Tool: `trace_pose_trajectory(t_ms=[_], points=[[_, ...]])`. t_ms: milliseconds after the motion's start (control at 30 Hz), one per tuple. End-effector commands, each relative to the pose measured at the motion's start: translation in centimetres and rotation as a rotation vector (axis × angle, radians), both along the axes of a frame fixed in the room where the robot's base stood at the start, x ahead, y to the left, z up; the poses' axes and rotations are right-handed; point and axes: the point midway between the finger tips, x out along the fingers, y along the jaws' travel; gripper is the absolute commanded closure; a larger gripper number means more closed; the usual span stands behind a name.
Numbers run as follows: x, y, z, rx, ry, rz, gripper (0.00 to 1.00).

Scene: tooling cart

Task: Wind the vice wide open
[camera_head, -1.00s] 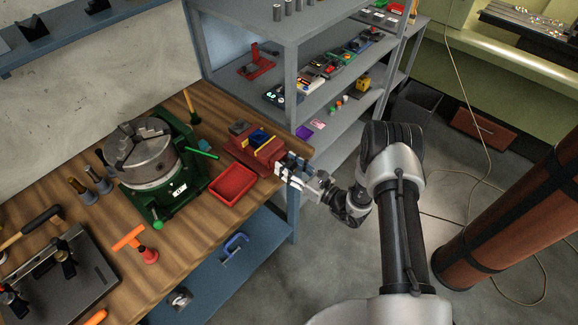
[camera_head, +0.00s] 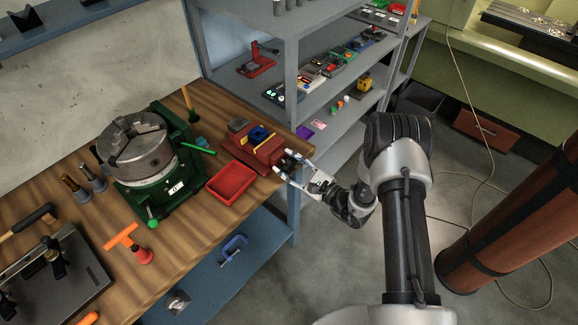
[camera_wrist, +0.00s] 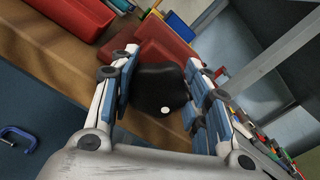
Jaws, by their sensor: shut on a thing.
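The red vice (camera_head: 240,155) stands on the wooden bench near its right front corner. A blue block (camera_head: 259,135) and a yellow strip (camera_head: 268,142) show at its top; how wide its jaws stand apart I cannot tell. The vice's red body (camera_wrist: 165,40) also shows in the wrist view. A dark rounded handle part (camera_wrist: 160,88) with a white dot sticks out from the vice's front. My gripper (camera_head: 284,165) is at that end, just past the bench edge. Its blue-padded fingers (camera_wrist: 161,92) are shut on the dark handle part, one on each side.
A red tray (camera_head: 231,183) lies left of the vice. A green machine with a grey chuck (camera_head: 138,148) stands farther left, its green-tipped bar pointing toward the vice. A grey shelf rack (camera_head: 292,100) stands close behind the gripper. A blue clamp (camera_head: 233,247) lies below.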

Motion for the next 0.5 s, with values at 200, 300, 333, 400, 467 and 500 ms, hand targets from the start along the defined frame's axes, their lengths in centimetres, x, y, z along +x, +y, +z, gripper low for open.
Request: trace_pose_trajectory(t_ms=[200,300,333,400,467,500], points=[[0.01,0.07,-0.01,-0.023,-0.028,0.001,0.81],[0.01,0.07,0.02,-0.026,-0.032,0.001,0.81],[0.02,0.06,0.02,-0.026,-0.032,0.001,0.81],[0.02,0.06,0.03,-0.026,-0.032,0.001,0.81],[0.02,0.07,0.03,-0.026,-0.032,0.001,0.81],[0.03,0.07,0.04,-0.025,-0.033,0.001,0.81]])
